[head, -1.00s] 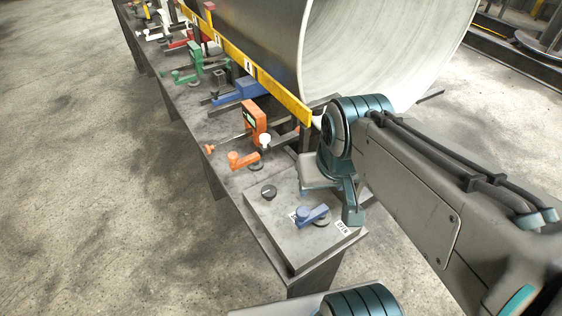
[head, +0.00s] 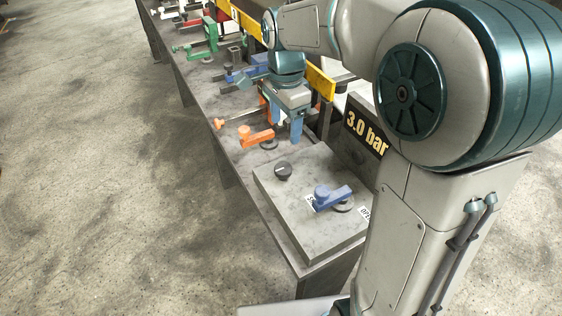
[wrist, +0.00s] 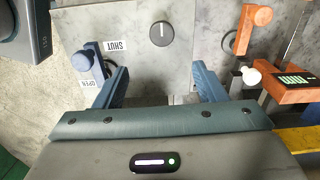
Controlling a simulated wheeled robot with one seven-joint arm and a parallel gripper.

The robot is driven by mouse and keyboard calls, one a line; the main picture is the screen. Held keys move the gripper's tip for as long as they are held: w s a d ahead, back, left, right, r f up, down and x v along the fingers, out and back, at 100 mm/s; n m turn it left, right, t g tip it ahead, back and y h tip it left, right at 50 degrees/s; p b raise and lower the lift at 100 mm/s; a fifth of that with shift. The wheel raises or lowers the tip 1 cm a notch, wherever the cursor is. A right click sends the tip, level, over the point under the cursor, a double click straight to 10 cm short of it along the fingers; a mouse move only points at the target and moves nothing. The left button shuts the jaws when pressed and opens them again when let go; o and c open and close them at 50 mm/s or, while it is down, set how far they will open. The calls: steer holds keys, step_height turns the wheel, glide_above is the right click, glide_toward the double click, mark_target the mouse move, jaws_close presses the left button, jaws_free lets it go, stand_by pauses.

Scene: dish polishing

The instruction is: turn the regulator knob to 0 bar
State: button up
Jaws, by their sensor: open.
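The regulator knob is a small round black knob (head: 283,171) on the grey plate at the bench's near end. In the wrist view the knob (wrist: 162,33) shows a pale pointer line directed toward the top of the picture. A black sign (head: 366,135) reads 3.0 bar in yellow. My gripper (head: 283,125) is open and empty, pointing down behind the knob near the orange lever. In the wrist view my gripper's two blue fingers (wrist: 160,82) stand wide apart, and the knob lies beyond them, between their lines, untouched.
A blue lever valve (head: 333,197) sits right of the knob on the plate, with SHUT (wrist: 116,46) and OPEN (wrist: 88,84) labels beside it. An orange lever (head: 256,138) is behind. Green (head: 203,40) and other fixtures line the bench. The floor at left is clear.

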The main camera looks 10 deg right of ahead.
mark_target(283, 168)
steer(key=f, duration=1.4)
steer(key=shift+w+a+f, duration=0.15)
steer(key=shift+a, duration=0.05)
steer(key=c, duration=1)
